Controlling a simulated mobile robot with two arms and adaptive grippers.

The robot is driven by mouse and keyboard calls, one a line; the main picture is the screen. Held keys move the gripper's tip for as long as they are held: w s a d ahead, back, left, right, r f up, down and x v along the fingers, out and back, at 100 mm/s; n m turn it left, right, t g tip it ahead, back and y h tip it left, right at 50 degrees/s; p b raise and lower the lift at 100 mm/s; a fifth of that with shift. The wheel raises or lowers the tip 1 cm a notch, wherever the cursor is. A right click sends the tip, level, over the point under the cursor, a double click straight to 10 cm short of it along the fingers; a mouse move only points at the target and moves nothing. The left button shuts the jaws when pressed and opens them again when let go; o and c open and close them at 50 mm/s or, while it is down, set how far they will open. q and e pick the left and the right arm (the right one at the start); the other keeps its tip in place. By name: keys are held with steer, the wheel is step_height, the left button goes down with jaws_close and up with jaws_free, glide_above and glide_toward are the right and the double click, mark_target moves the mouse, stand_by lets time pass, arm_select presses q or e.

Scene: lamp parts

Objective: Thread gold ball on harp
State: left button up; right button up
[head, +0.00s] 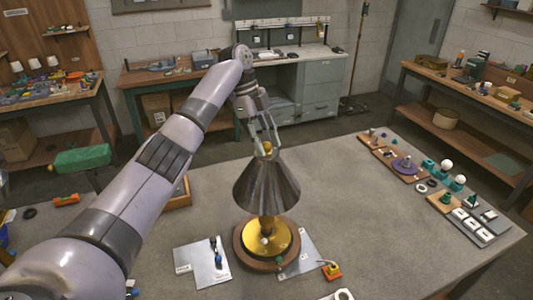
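The lamp stands upright on the table, with a dark metallic cone shade (266,189) over a gold base (265,238) on a round wooden plinth. A small gold ball (266,147) sits at the top of the shade, where the harp's top would be. The harp itself is hidden by the shade. My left gripper (266,150) points down over the shade top, its fingers on either side of the gold ball and seemingly shut on it. Whether the ball's thread is engaged is too small to tell. My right gripper is not in view.
Metal plates (202,263) lie left and right of the lamp base. Wooden trays, bulbs and small parts (405,165) line the table's right side. The table between them and the lamp is clear.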

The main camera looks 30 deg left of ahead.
arm_select(q)
steer(key=shift+o, duration=1)
steer(key=shift+w, duration=0.1)
steer(key=v, duration=1.1)
steer(key=shift+r, duration=0.4)
steer(key=shift+a, duration=0.15)
